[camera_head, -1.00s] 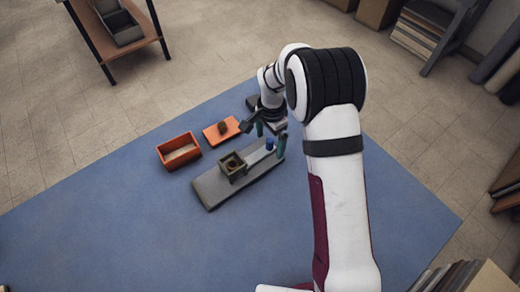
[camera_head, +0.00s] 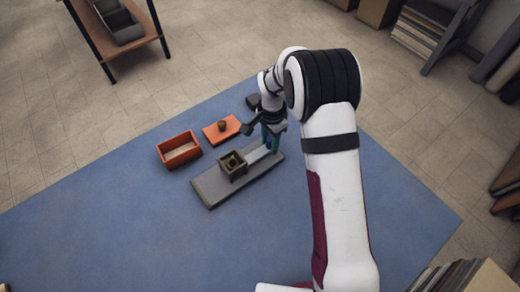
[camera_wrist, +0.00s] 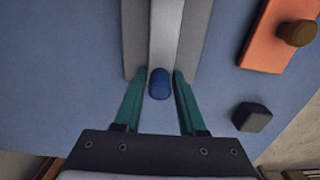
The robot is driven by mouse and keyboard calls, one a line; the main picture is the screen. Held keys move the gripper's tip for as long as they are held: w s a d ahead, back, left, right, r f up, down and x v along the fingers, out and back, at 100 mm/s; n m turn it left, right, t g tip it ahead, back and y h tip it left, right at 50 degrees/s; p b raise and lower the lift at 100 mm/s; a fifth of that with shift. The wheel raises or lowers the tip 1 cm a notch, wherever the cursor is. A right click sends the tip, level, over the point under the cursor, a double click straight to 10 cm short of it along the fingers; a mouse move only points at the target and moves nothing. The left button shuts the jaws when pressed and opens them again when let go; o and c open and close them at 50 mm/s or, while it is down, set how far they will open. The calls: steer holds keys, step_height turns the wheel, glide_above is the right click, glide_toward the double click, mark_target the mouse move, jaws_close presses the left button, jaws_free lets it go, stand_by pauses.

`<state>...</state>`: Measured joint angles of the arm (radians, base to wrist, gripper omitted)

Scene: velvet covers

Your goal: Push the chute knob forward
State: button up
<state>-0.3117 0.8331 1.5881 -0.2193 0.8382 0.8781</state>
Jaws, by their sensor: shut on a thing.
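The chute is a grey board (camera_head: 212,194) with a lighter strip along its middle, lying on the blue mat. The chute knob (camera_wrist: 159,83) is a small blue rounded peg near the board's end closest to my gripper. My gripper (camera_head: 270,138) is lowered over that end, with its green fingers closed on the knob. In the wrist view my gripper (camera_wrist: 160,75) has one fingertip on each side of the knob. In the head view the fingers partly hide the knob. A dark square box (camera_head: 231,165) with something brown inside stands on the board's other half.
An open orange box (camera_head: 179,150) stands left of the board. A flat orange lid (camera_head: 221,131) with a brown knob lies beside it. A small dark block (camera_wrist: 252,117) sits right of my gripper in the wrist view. The blue mat (camera_head: 130,225) is clear at the front left.

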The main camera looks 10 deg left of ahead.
mark_target(249, 159)
steer(key=shift+s+a, duration=2.6)
steer(key=shift+a, duration=0.05)
steer(key=o, duration=1.5)
steer(key=shift+c, duration=0.2)
step_height(249, 159, up, 7)
steer(key=shift+r, duration=0.1)
